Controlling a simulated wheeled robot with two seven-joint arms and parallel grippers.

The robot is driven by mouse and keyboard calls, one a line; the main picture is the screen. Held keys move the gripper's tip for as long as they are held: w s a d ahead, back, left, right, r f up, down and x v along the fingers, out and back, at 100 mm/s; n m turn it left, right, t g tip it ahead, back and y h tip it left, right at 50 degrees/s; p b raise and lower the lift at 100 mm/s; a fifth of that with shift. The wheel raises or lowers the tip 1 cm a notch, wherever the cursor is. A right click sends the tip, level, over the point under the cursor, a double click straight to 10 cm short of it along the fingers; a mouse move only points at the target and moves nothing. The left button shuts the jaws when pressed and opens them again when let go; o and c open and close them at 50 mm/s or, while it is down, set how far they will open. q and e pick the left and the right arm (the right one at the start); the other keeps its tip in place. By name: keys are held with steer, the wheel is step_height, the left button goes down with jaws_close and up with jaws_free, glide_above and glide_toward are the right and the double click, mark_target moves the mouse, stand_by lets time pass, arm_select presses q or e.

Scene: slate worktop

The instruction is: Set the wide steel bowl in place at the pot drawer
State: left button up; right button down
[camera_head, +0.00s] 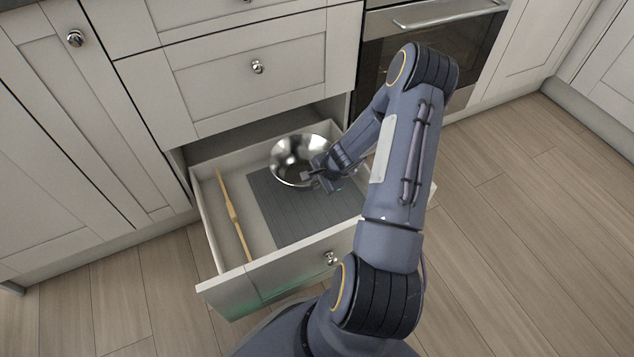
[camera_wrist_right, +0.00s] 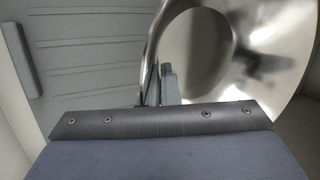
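The wide steel bowl (camera_head: 290,164) is inside the open pot drawer (camera_head: 202,212), upright or nearly so, over the back part of a grey ribbed mat (camera_head: 297,212). I cannot tell whether its base touches the mat. My right gripper (camera_head: 317,180) reaches down to the bowl's front right rim. In the right wrist view, the fingers of this gripper (camera_wrist_right: 160,84) are close together on either side of the rim of the bowl (camera_wrist_right: 270,50). They hide a small part of the rim. My left gripper is not in view.
A long wooden piece (camera_head: 232,212) lies along the left side of the drawer, left of the mat. The mat's front and left parts are bare. A shut drawer (camera_head: 240,70) is above, and an oven (camera_head: 450,40) stands to the right. The floor around is clear.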

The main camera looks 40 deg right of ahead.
mark_target(311, 192)
steer(key=shift+w+d+f+b, duration=0.15)
steer(key=shift+f+b, duration=0.3)
steer(key=shift+f, duration=0.6)
steer(key=shift+w+f+b, duration=0.1)
steer(key=shift+f+b, duration=0.2)
steer(key=shift+f, duration=0.2)
steer(key=shift+w+r+p, duration=0.3)
steer(key=shift+w+p, duration=0.15)
steer(key=shift+p, duration=0.2)
steer(key=w, duration=0.1)
steer(key=w+p, duration=0.1)
steer(key=w+d+f+p, duration=0.1)
step_height(311, 192, down, 3)
steer(key=b, duration=0.3)
steer(key=c, duration=1.6)
jaws_free()
